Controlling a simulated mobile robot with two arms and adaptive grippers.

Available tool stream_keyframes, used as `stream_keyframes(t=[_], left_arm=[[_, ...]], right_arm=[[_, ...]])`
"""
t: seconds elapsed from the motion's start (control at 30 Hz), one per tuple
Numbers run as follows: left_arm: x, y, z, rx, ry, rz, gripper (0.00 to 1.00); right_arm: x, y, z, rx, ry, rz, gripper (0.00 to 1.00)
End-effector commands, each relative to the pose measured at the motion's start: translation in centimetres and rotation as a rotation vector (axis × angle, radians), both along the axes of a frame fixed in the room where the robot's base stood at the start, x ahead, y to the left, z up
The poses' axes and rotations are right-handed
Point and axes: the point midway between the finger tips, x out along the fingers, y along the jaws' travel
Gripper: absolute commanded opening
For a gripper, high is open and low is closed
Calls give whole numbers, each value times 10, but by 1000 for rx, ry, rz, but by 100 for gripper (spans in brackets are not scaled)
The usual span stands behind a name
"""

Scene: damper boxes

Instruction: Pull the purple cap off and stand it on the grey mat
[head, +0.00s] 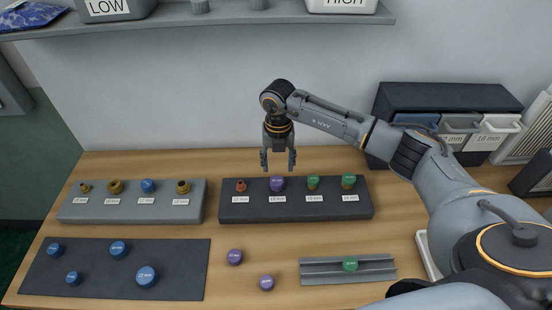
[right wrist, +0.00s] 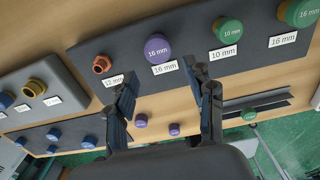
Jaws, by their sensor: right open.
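A purple cap (head: 277,184) sits on the dark block (head: 240,210), above a 16 mm label. In the right wrist view the purple cap (right wrist: 157,48) lies just beyond the fingertips. My right gripper (head: 278,163) is open and empty above the purple cap, with its fingers pointing down. Its two fingers also show in the right wrist view (right wrist: 163,85), apart with nothing between them. The grey mat (head: 105,285) lies at the front left of the table with several blue caps standing on it. My left gripper is not in view.
Two more purple caps (head: 235,257) stand on the bare wood right of the mat. A grey rail (head: 320,272) holds a green cap. Green caps (head: 313,183) and a bare copper fitting (head: 241,185) flank the purple cap. A lighter block (head: 130,213) stands left.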

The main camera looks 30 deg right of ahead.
Motion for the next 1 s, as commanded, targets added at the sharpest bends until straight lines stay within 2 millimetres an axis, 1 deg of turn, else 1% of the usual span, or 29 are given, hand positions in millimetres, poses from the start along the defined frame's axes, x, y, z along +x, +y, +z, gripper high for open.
stream_keyframes(t=[0.03,0.4,0.53,0.7,0.97,1.0], left_arm=[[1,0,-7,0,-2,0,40],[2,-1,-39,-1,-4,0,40],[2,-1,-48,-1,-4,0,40],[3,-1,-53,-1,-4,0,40],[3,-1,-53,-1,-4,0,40],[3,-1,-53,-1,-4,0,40]], right_arm=[[0,0,-10,0,1,0,54],[0,1,-54,1,0,1,54],[0,1,-67,1,0,1,54],[0,1,-75,1,0,1,54],[0,1,-75,1,0,1,54],[0,1,-75,1,0,1,50]])
